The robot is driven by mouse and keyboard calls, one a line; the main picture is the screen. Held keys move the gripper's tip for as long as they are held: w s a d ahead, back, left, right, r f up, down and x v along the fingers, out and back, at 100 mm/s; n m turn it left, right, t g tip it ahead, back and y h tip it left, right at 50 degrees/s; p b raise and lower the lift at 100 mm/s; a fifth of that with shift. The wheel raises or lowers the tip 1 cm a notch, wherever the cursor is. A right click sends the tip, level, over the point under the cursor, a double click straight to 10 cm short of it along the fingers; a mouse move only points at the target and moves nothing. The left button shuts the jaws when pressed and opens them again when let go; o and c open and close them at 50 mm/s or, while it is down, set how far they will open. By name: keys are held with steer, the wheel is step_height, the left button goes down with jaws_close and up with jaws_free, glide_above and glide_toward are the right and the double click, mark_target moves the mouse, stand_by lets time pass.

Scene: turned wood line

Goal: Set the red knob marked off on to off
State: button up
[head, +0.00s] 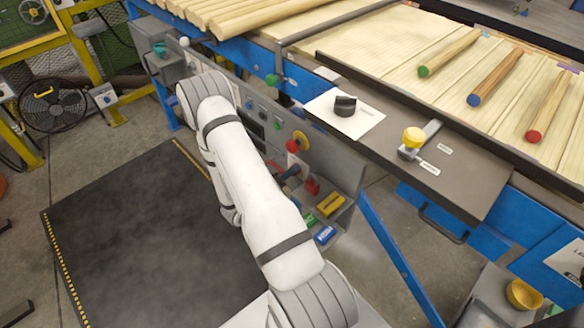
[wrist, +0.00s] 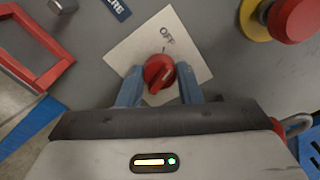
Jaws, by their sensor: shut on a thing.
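The red knob (wrist: 159,72) sits on a white square plate (wrist: 190,45) in the wrist view. The plate bears the word OFF above the knob, a little right of it. The knob's raised grip is tilted, running from lower left to upper right. My gripper (wrist: 160,84) is shut on the knob, with one blue-grey finger on each side. The knob's lower edge and the plate's lower part are partly hidden by the gripper. In the head view I cannot make out the knob clearly near my arm.
A red mushroom button on a yellow base (wrist: 292,16) is close at the upper right in the wrist view. A red frame (wrist: 42,55) is at the left. In the head view, a black knob (head: 345,105) and a yellow-topped lever (head: 413,138) are on the bench.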

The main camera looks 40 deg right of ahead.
steer(key=n+p, duration=0.1)
steer(key=n, duration=0.3)
steer(key=shift+w+a+n+p, duration=0.1)
steer(key=shift+w+n+p, duration=0.1)
steer(key=shift+n+p, duration=0.2)
stand_by(0.4)
steer(key=o, duration=1)
steer(key=shift+s, duration=0.1)
steer(key=a, duration=0.7)
steer(key=shift+s+a, duration=0.3)
steer(key=shift+a, duration=0.05)
